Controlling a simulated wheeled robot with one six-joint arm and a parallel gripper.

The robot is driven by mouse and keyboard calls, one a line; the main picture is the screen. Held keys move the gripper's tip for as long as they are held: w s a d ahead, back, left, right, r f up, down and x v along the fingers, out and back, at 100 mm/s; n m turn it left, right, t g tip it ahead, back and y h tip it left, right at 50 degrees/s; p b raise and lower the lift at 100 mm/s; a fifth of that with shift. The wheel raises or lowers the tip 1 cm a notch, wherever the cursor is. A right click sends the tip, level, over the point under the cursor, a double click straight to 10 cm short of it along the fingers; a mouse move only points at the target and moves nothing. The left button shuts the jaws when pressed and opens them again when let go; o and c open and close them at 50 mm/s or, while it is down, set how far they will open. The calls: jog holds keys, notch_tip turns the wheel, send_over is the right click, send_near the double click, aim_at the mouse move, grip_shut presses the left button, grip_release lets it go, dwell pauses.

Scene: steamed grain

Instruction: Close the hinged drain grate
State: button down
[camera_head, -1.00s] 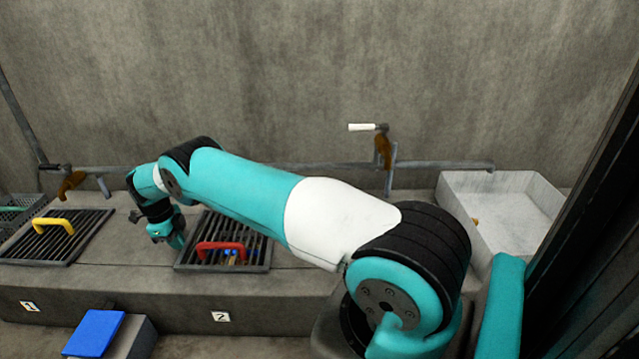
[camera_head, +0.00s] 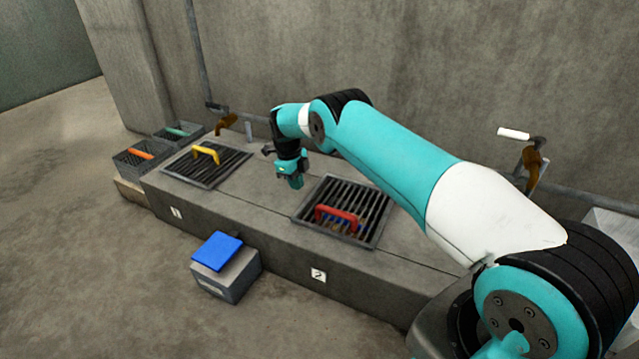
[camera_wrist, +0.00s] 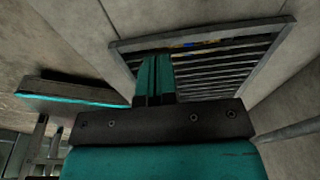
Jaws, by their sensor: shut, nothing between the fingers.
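Two drain grates are set in the concrete ledge. The one with the red handle (camera_head: 337,214), above label 2, is a dark barred grate (camera_head: 365,198) lying flat in its frame, with small blue and brownish bits under its bars. The other grate (camera_head: 226,168), above label 1, carries a yellow handle (camera_head: 206,152) and also looks flat. My gripper (camera_head: 296,183) is shut and empty, pointing down just left of the red-handled grate. In the wrist view my gripper's fingers (camera_wrist: 155,80) are together beside a grate frame (camera_wrist: 200,36) with bars. Contact cannot be told.
A grey box with a blue lid (camera_head: 217,250) stands on the floor before the ledge. Crates (camera_head: 143,158) stand at the far left. Brown taps (camera_head: 226,124) and a pipe run along the wall. Open floor lies at the left.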

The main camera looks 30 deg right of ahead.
jog(key=s+a+r+n+t+p, duration=0.1)
jog(key=a+r+n+p, duration=0.25)
jog(key=r, duration=0.85)
jog(key=s+a+r+n+p, duration=0.1)
jog(key=a+r+n+p, duration=0.3)
jog(key=r, duration=0.9)
jog(key=s+a+r+n+y, duration=0.2)
jog(key=s+a+r+n, duration=0.3)
jog(key=s+r+n, duration=0.6)
jog(key=s+a+r+n+y+p, duration=0.1)
jog(key=s+a+r+n, duration=0.1)
jog(key=s+n, duration=0.6)
jog(key=s+a+r+n+y+p, duration=0.1)
jog(key=s+a+r+n, duration=0.2)
jog(key=s, duration=0.9)
jog(key=s+r+n+y+p, duration=0.1)
jog(key=s+r+n, duration=0.1)
jog(key=s+n, duration=0.65)
notch_tip(320, 180, up, 38)
jog(key=s+m+p, duration=0.1)
jog(key=s+p, duration=0.1)
jog(key=p, duration=3.6)
jog(key=shift+a+m+t, duration=0.25)
jog(key=shift+m+t, duration=0.05)
jog(key=shift+s+f, duration=0.1)
